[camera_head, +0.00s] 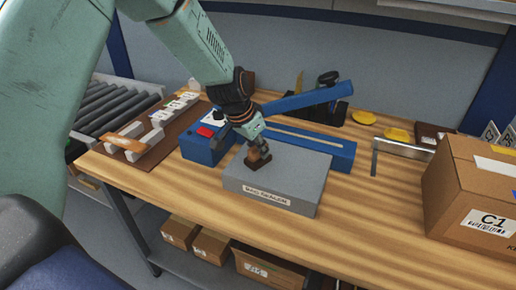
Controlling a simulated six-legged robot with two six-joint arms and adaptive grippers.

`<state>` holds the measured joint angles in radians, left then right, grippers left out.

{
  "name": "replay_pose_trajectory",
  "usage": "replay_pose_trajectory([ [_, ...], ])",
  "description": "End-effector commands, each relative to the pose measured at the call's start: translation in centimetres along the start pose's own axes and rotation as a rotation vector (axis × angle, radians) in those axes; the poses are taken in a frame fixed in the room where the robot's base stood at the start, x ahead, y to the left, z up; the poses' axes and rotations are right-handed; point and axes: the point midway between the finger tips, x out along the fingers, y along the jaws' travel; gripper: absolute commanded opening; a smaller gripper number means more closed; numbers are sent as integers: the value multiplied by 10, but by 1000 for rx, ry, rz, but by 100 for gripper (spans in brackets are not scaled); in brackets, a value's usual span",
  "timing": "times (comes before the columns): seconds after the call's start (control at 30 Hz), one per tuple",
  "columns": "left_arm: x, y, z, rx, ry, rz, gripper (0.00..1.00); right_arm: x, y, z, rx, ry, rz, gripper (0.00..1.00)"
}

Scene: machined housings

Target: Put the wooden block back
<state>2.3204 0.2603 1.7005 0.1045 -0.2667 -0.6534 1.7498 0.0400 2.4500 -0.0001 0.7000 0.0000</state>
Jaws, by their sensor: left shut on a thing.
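My left gripper (259,150) reaches down from the top, over the grey box. It is shut on a small brown block (258,160), which looks like the wooden block. The block is at the top face of the grey box (292,180) labelled "BAG SEALER", near its back left part. I cannot tell whether it rests on the box or hangs just above it. The fingers hide part of the block. My right gripper is not in view.
A blue bag sealer (330,150) with a raised arm stands behind the grey box. A brown board (112,160) with grey holders lies at the left. A cardboard box (465,190) marked C1 stands at the right. The table front (370,225) is clear between.

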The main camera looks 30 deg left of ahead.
Motion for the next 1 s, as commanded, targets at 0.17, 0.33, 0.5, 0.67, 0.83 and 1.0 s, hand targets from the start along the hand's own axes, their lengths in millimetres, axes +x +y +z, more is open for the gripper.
replay_pose_trajectory([
  [0.17, 0, 0, 0, 0, 0, 0, 0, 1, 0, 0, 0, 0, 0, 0],
  [0.33, 4, 0, 2, 0, -1, 1, 24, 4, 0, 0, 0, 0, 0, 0],
  [0.5, 3, 0, 2, 0, -1, 1, 39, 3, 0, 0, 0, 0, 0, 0],
  [0.67, 3, 0, 2, 0, -2, 1, 45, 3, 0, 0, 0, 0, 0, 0],
  [0.83, 3, 0, 2, 0, -2, 1, 45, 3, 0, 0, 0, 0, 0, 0],
  [1.0, 2, 0, 1, 0, -1, 1, 45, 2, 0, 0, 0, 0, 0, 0],
])
